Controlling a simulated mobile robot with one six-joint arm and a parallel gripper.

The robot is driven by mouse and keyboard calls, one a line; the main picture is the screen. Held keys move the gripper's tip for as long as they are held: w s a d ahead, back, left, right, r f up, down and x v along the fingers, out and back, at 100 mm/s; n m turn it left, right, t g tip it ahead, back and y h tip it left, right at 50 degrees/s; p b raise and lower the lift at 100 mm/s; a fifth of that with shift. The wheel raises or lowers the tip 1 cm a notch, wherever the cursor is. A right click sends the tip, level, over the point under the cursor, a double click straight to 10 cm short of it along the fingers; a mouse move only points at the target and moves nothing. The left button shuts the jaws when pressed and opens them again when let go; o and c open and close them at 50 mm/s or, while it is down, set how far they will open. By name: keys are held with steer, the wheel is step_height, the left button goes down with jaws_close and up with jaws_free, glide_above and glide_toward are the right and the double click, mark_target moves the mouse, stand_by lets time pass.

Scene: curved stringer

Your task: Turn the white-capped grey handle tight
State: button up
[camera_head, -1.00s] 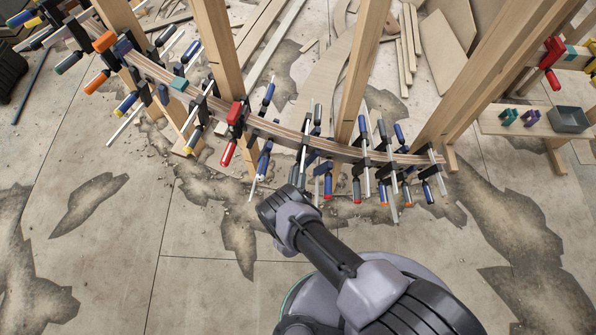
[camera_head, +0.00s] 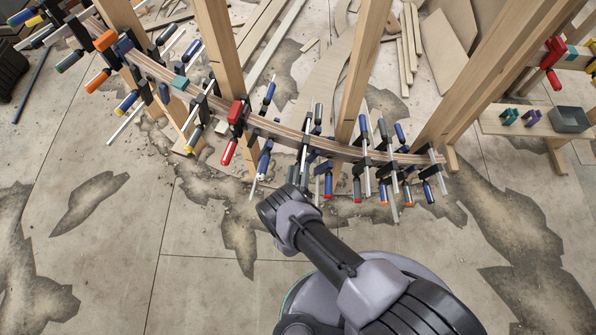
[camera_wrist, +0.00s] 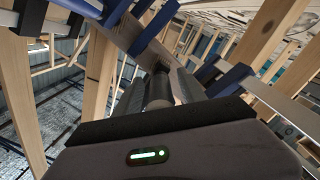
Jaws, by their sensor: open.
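A dark grey handle (camera_head: 293,174) hangs below the curved wooden stringer (camera_head: 285,133), just beyond my gripper in the head view. I cannot make out its white cap. In the wrist view, a grey cylinder (camera_wrist: 159,90) stands right in front of my gripper (camera_wrist: 172,88), and it appears to be this handle. My gripper is open and points up at the stringer from below. In the head view my wrist hides the fingertips. I cannot tell whether the fingers touch the handle.
Several clamps with blue, red and black handles crowd the stringer on both sides, including a red-handled one (camera_head: 229,151) to the left. Wooden posts (camera_head: 362,75) rise behind it. A bench with a grey bin (camera_head: 570,120) stands at right. The floor in front is clear.

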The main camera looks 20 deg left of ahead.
steer(key=s+d+b, duration=0.1)
steer(key=s+d, duration=0.1)
steer(key=s, duration=1.5)
steer(key=shift+s+d, duration=0.15)
steer(key=shift+d, duration=0.05)
